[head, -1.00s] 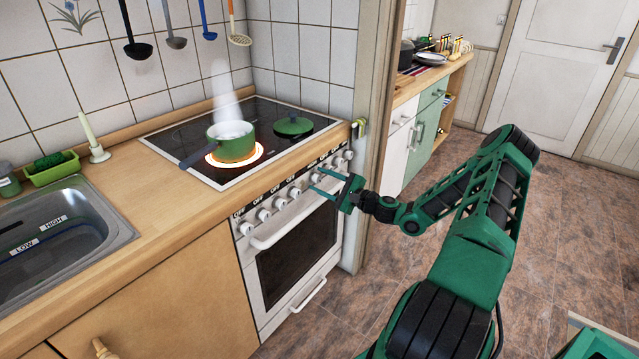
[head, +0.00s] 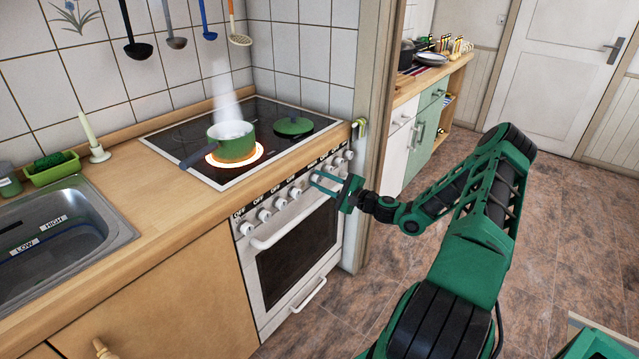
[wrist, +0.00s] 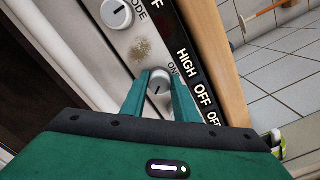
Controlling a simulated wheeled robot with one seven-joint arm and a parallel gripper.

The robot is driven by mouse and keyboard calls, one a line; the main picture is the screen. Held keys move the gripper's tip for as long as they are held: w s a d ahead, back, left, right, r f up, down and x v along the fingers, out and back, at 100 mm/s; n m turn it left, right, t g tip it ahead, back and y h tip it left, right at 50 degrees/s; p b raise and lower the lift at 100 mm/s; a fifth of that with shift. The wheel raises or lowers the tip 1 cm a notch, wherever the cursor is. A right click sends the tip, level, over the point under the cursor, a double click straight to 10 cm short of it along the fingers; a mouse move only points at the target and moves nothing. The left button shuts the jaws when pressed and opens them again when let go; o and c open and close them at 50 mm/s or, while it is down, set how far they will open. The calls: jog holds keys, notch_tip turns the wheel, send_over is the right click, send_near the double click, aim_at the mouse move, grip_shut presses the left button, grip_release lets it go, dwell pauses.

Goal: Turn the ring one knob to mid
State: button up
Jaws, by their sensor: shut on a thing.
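The ring one knob (wrist: 159,76) is a pale round knob with a dark pointer line on the stove's front panel. Part of a label reading "ON" shows beside it in the wrist view; the rest is hard to read. My gripper (wrist: 160,88) has its two green fingers closed on opposite sides of this knob. In the head view my gripper (head: 313,181) reaches the panel from the right, and its fingers partly hide the knob. A ring (head: 257,152) glows orange under a steaming green pot (head: 232,142).
Another knob, marked "MODE" (wrist: 117,13), sits apart at the upper left of the wrist view. Several more knobs line the panel. The oven handle (head: 285,229) juts out below them. A green lid (head: 293,126) lies on the cooktop. A wall post (head: 372,150) stands right of the stove.

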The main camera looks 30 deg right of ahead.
jog(key=n, duration=0.4)
jog(key=shift+f, duration=0.15)
jog(key=shift+s+f+n, duration=0.1)
jog(key=shift+f+n, duration=0.05)
jog(key=shift+n, duration=1.95)
jog(key=shift+a+f, duration=0.1)
jog(key=o, duration=0.9)
jog(key=shift+o, duration=0.8)
jog(key=v, duration=1)
jog(key=shift+s, duration=0.3)
